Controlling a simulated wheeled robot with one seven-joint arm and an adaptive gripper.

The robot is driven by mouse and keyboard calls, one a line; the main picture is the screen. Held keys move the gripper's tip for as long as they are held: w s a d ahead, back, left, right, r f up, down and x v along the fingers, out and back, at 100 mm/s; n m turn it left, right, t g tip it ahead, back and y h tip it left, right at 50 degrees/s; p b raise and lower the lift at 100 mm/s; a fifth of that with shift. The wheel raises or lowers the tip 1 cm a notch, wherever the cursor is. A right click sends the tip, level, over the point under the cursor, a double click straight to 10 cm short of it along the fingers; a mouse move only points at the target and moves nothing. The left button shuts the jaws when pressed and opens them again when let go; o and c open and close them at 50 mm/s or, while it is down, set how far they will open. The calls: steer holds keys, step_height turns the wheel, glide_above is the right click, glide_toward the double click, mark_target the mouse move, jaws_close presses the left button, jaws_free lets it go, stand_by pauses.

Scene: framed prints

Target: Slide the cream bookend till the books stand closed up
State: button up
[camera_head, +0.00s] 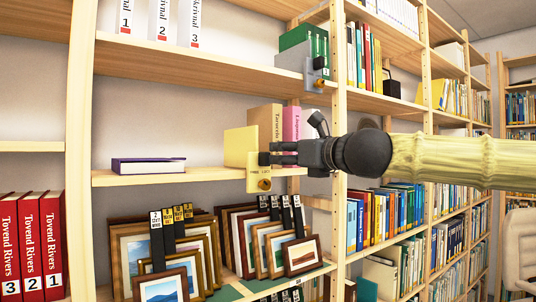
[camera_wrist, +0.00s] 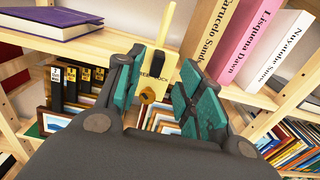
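The cream bookend (camera_head: 241,146) stands on the middle shelf, with a front plate and brass knob hanging over the shelf edge. In the wrist view its plate (camera_wrist: 159,66) shows between my finger pads. A tan book (camera_head: 264,121) and a pink book (camera_head: 291,122) stand to its right. The wrist view also shows a white book (camera_wrist: 277,50) beyond them. A gap appears between the bookend and the tan book (camera_wrist: 206,32) there. My gripper (camera_wrist: 162,58) is open, its teal-padded fingers either side of the plate; contact cannot be told. In the head view my gripper (camera_head: 266,152) is at the plate.
A purple book (camera_head: 148,165) lies flat at the left on the same shelf. Framed prints (camera_head: 170,250) with black dividers fill the shelf below. A grey bookend (camera_head: 313,75) holds green books on the shelf above. The shelf between the purple book and cream bookend is clear.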

mark_target(268, 153)
steer(key=p+x, duration=0.1)
steer(key=x, duration=0.6)
steer(key=shift+w+a, duration=0.15)
steer(key=shift+w, duration=0.1)
jaws_close()
